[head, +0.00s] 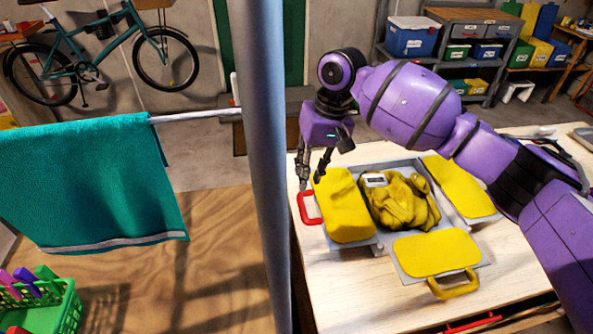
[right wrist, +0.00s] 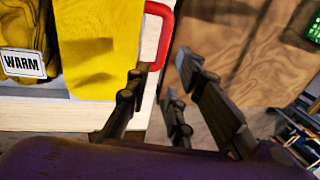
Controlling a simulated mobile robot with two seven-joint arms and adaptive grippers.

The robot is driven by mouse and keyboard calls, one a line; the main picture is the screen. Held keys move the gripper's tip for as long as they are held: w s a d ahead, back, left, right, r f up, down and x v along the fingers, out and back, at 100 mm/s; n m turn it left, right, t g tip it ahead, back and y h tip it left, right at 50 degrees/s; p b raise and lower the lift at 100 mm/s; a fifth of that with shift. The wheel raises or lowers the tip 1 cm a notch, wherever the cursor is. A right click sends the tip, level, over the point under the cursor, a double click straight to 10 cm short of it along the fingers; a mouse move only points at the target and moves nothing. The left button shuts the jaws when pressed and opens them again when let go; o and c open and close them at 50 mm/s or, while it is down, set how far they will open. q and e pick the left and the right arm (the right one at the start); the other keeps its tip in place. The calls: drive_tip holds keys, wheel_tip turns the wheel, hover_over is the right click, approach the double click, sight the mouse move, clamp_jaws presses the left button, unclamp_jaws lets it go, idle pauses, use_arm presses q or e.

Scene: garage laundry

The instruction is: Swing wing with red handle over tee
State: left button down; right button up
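A folding board with grey edges (head: 405,272) lies on the pale table. Its left wing (head: 343,208) has a yellow pad and a red handle (head: 302,210) on its outer left side. The crumpled yellow tee (head: 405,203) lies in the middle, with a small white label that reads WARM in the right wrist view (right wrist: 22,63). My right gripper (head: 313,178) points down at the far end of the red handle. In the right wrist view its fingers (right wrist: 162,75) are apart, with the handle (right wrist: 168,35) close to the left finger; I cannot tell whether they touch. My left gripper is out of view.
A right wing (head: 462,185) and a front flap (head: 436,252) with a yellow handle (head: 455,287) flank the tee. A grey post (head: 267,150) stands left of the table (head: 350,295). A teal towel (head: 90,185) hangs on a rail above a green basket (head: 45,310).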

sight(302, 199)
drive_tip(key=x, duration=0.7)
drive_tip(key=shift+s+f, duration=0.1)
drive_tip(key=shift+f, duration=0.05)
clamp_jaws()
